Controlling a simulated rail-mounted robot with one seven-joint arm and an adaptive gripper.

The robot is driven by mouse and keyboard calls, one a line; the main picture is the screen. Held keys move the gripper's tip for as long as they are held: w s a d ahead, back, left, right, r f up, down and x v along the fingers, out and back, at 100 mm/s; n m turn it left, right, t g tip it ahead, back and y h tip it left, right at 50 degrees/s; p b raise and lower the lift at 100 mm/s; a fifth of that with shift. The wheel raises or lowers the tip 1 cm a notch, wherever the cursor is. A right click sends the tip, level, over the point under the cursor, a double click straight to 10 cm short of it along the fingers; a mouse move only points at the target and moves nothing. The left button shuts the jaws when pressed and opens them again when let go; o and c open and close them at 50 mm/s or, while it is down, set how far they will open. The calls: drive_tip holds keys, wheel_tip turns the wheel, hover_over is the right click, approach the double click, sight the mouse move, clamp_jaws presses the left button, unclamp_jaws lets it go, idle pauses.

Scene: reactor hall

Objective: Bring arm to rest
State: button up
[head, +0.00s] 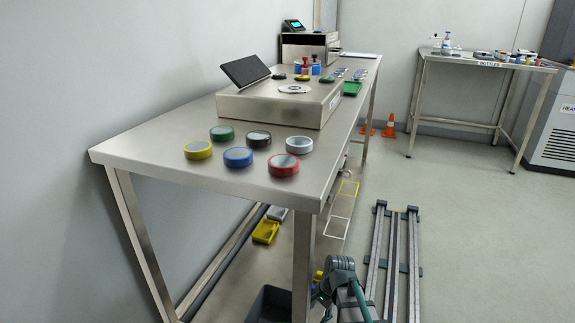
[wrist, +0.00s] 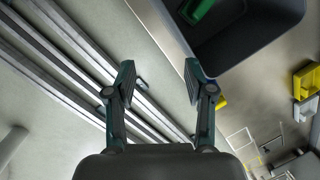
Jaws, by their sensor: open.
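My gripper (wrist: 160,85) is open and empty in the wrist view, its two green-tipped fingers spread apart. It hangs near a dark bin (wrist: 245,45) with a green item (wrist: 198,10) inside. In the head view part of my arm (head: 342,285) shows low down at the table's near right leg, and the fingertips are not clear there.
The steel table (head: 150,150) carries several coloured round caps (head: 238,157) and a steel box with a dark screen (head: 245,71). The dark bin (head: 270,305) and a yellow tray (head: 265,232) are below. Rails (head: 395,255) run along the floor. Orange cones (head: 389,126) stand farther back.

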drive_tip(key=s+d+f+n+h, duration=0.2)
drive_tip(key=s+d+f+n, duration=0.5)
drive_tip(key=n, duration=0.4)
drive_tip(key=s+f+g, duration=0.1)
drive_tip(key=s+g, duration=0.5)
drive_tip(key=s, duration=0.9)
drive_tip(key=s+r+g, duration=0.3)
drive_tip(key=s+g, duration=0.2)
drive_tip(key=s, duration=0.5)
drive_tip(key=s+r+t+p, duration=0.4)
drive_tip(key=r+p, duration=1.1)
drive_tip(key=p, duration=1.9)
drive_tip(key=shift+s+d+m+p, duration=0.15)
drive_tip(key=shift+s+m+p, duration=0.15)
drive_tip(key=shift+s, duration=0.3)
